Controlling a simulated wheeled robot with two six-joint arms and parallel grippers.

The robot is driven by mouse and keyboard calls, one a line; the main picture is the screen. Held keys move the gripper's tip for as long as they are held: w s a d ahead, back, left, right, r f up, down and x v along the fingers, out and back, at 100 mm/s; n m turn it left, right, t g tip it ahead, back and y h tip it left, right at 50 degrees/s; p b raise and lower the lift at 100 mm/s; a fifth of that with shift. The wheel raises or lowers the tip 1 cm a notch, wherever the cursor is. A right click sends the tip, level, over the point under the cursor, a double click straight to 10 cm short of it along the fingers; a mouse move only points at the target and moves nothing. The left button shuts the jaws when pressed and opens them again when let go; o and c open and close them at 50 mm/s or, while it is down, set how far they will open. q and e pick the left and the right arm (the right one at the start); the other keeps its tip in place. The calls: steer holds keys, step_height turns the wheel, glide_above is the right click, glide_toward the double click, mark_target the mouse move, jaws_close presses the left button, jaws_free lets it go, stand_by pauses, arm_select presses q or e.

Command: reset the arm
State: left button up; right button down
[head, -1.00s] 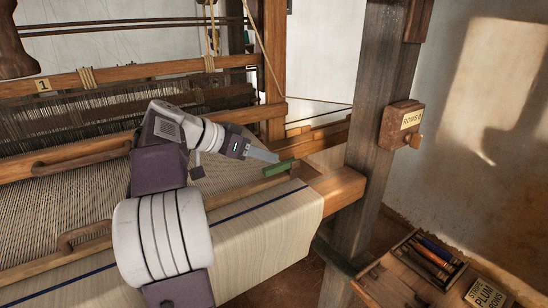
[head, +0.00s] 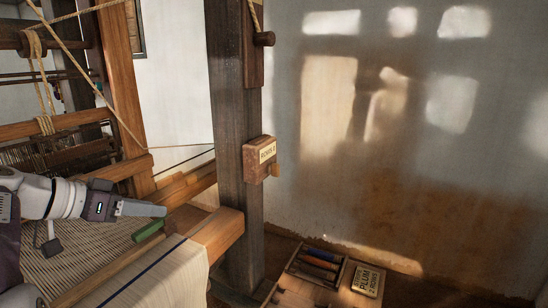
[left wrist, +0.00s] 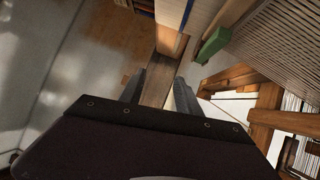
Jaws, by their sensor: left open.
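My left arm comes in from the left in the head view. Its gripper (head: 140,208) is above the right edge of the woven cloth, close to a green block (head: 149,231). In the left wrist view the two fingers (left wrist: 161,92) stand apart with nothing between them, and the green block (left wrist: 213,44) lies off to their right, not touched. My right gripper is in neither view.
The loom's dark post (head: 236,150) carries a small labelled wooden box (head: 260,153). Striped cloth (head: 150,275) runs over the front beam (head: 218,234). A bare wall stands behind.

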arm_select(q)
steer(key=s+d+f+m+g+h+p, duration=0.1)
steer(key=d+f+g+p, duration=0.15)
steer(key=d, duration=0.55)
steer(key=d+f+m+g+h+p, duration=0.1)
steer(key=d+f+g, duration=0.2)
steer(key=d, duration=0.4)
steer(key=s+d+f+g+y+p, duration=0.35)
steer(key=s+d+f, duration=0.25)
steer(key=s+f, duration=0.3)
steer(key=s+a+f+n+y, duration=0.2)
steer(key=a+f+n, duration=0.1)
steer(key=f, duration=0.3)
steer(key=s+a+f+n+y, duration=0.2)
steer(key=a+f+n+y, duration=0.1)
steer(key=f, duration=0.3)
steer(key=shift+a+f+n+t, duration=0.3)
steer(key=shift+a+f+n, duration=0.1)
steer(key=shift+a, duration=0.35)
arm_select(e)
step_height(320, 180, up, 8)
